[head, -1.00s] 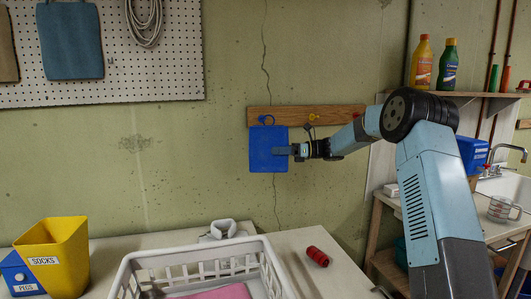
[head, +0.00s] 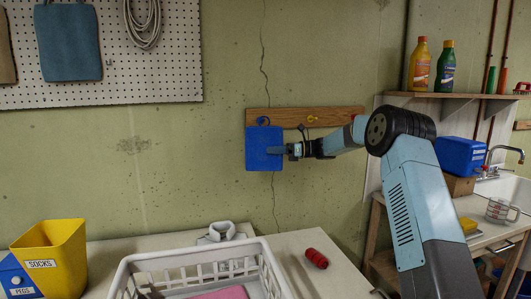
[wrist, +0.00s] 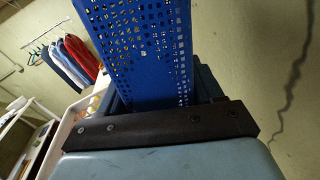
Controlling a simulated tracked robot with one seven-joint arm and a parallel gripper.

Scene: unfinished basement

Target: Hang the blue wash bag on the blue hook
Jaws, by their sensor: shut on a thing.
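The blue wash bag (head: 265,152) is upright against or close to the wall, with its top edge at the lower edge of the wooden hook rail (head: 338,115). A blue ring-like shape, apparently the blue hook (head: 263,120), shows on the rail just above the bag. I cannot tell whether the bag's loop is around it. My gripper (head: 280,150) is shut on the bag's right side. In the wrist view the bag's perforated blue face (wrist: 145,45) rises from between the jaws and hides part of the fingers.
A yellow hook (head: 311,118) is to the right on the rail. Below are a white laundry basket (head: 190,264), a red spool (head: 316,258) and a yellow socks bin (head: 50,260) on a table. A shelf (head: 455,95) with two bottles is at right.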

